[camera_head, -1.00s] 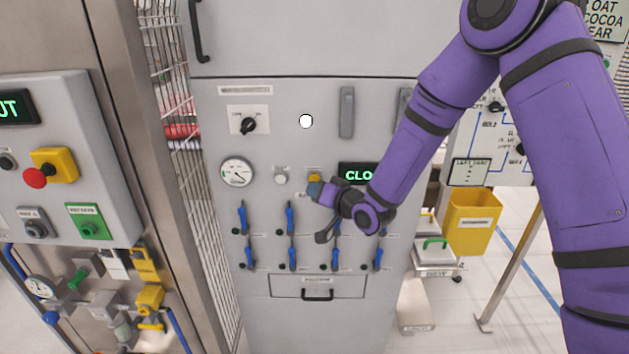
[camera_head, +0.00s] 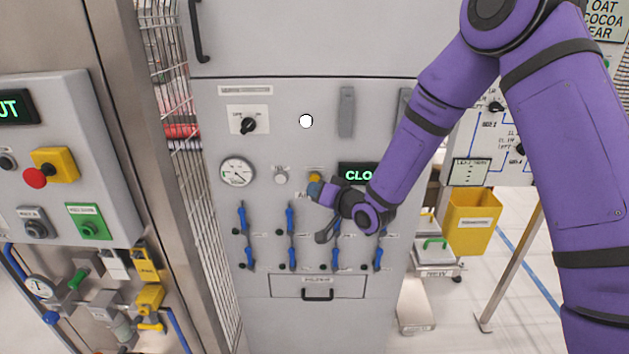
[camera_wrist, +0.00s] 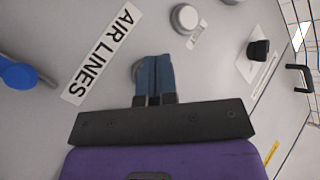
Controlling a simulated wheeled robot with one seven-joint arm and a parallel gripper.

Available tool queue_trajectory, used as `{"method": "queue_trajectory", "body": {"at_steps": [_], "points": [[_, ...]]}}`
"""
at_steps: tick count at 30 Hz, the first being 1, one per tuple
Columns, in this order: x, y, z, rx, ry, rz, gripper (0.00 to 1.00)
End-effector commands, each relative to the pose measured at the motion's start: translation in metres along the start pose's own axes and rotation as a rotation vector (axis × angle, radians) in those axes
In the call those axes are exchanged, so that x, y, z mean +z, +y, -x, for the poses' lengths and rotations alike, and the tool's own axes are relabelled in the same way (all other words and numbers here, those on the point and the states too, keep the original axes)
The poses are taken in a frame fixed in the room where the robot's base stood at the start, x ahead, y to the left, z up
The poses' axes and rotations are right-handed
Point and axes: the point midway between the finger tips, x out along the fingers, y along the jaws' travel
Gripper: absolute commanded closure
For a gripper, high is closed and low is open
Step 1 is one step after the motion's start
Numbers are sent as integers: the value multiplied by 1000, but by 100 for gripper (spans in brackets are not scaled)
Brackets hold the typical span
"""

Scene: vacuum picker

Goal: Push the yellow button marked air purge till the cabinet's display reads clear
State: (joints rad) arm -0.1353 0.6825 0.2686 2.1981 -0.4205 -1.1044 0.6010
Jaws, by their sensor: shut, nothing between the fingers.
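The yellow button (camera_head: 315,176) is on the grey cabinet front (camera_head: 330,215), left of the display. My gripper (camera_head: 313,189) is shut and empty, its blue fingertips just below and partly over the button; I cannot tell whether they touch it. In the wrist view the shut fingers (camera_wrist: 155,72) point at the panel beside a grey ring, and no yellow of the button shows. The cabinet's display (camera_head: 358,173) shows green letters "CLO"; my arm hides the rest.
A round gauge (camera_head: 237,172) and a pale round knob (camera_head: 281,175) are left of the button. Several blue-handled valves (camera_head: 291,220) are below, some behind my gripper. An "AIR LINES" label (camera_wrist: 102,52) shows in the wrist view. A black knob (camera_head: 248,126) is higher up.

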Motion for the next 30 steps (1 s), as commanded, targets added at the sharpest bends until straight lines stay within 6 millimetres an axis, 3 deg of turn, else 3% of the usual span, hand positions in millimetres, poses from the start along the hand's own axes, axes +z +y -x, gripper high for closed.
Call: {"method": "queue_trajectory", "body": {"at_steps": [30], "points": [[-5, 5, -7, 0, 0, 0, 100]]}}
